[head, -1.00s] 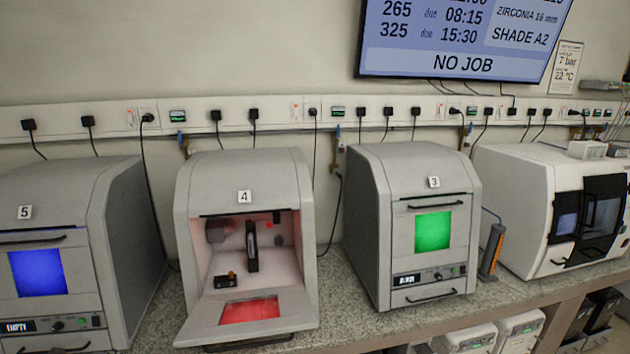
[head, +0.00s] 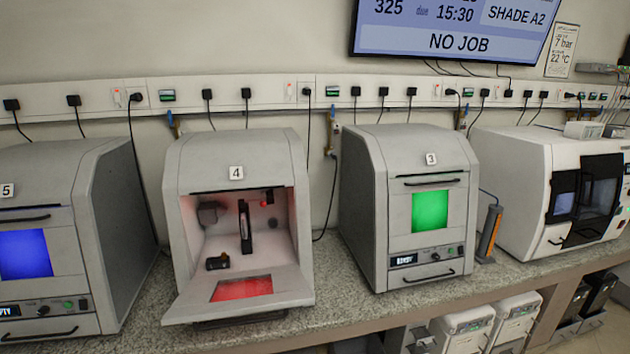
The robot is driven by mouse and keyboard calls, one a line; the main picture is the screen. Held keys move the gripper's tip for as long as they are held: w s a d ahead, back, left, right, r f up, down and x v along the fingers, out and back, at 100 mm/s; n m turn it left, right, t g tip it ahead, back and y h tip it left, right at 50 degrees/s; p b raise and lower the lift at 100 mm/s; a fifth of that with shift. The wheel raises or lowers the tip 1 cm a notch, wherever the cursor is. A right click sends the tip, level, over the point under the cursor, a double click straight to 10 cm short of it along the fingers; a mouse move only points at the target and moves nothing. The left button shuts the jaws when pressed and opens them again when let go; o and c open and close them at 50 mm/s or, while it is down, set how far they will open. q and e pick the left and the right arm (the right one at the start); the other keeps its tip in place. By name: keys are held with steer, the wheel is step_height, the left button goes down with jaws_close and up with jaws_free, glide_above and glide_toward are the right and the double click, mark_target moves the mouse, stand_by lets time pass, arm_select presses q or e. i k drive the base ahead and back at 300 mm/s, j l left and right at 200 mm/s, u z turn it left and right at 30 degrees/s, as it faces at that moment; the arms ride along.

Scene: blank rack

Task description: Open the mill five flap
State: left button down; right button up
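Mill five (head: 42,240) stands at the left edge of the head view, partly cut off by the frame. Its number plate (head: 6,190) reads 5. Its flap (head: 32,252) is shut, with a blue-lit window and a dark bar handle (head: 24,219) along its top. A second handle (head: 40,334) sits low on its front, below a small display whose visible letters end in "TY". Neither of my grippers is in view.
Mill four (head: 238,190) has its flap (head: 240,292) down, jutting past the counter edge. Mill three (head: 410,210) is shut with a green window. A white machine (head: 545,190) stands right. Bare counter (head: 150,300) shows between mills five and four. White boxes (head: 460,325) stand below.

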mark_target(26, 273)
steer(key=u, duration=1.8)
